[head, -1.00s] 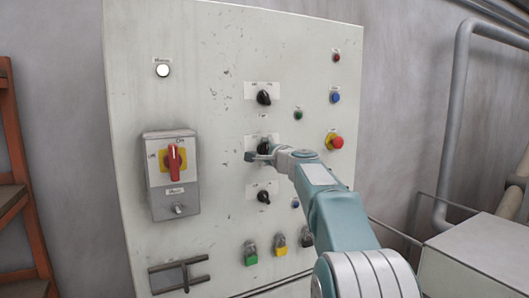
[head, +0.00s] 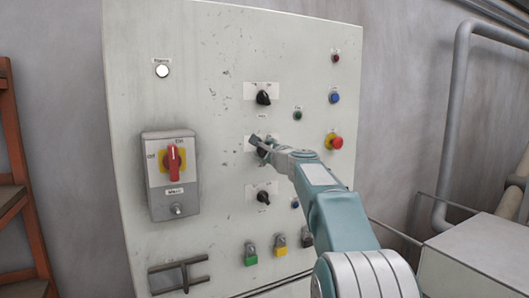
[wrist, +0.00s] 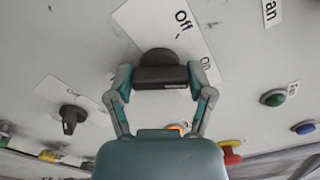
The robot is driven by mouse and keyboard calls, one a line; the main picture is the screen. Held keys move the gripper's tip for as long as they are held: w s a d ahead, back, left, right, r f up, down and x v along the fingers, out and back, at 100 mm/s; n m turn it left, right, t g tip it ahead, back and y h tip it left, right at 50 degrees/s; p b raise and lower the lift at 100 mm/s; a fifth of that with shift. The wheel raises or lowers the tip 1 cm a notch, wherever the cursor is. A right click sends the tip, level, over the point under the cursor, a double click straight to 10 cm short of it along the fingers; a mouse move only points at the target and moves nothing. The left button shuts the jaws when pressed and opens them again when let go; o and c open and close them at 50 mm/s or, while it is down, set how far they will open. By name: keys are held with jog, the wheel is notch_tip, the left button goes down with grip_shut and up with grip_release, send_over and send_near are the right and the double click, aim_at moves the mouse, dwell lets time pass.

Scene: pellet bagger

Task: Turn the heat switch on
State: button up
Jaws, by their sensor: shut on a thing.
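The gripped switch is the middle of three black rotary knobs in a column on the grey panel (head: 220,60). Its dark knob (wrist: 160,74) is in the middle of the wrist view, in front of a white plate (wrist: 180,35) marked Off and On that looks tilted there. My gripper (wrist: 161,78) is shut on this knob, one finger at each end. A pale mark shows near the knob's right end in the wrist view. In the head view my gripper (head: 261,146) mostly covers the knob. I cannot read a heat label.
Another black knob (head: 263,98) is above and one (head: 263,197) below. A green button (head: 297,115) and a red mushroom button on yellow (head: 335,142) are to the right. A red main switch (head: 173,162) is at left. Padlocks (head: 280,245) hang below.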

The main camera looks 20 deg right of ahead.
jog(key=shift+w+d+f, duration=0.1)
jog(key=shift+f, duration=0.3)
jog(key=o, duration=1.1)
jog(key=shift+r, duration=0.15)
jog(key=shift+r, duration=0.1)
jog(key=s, duration=1.2)
jog(key=shift+d, duration=0.2)
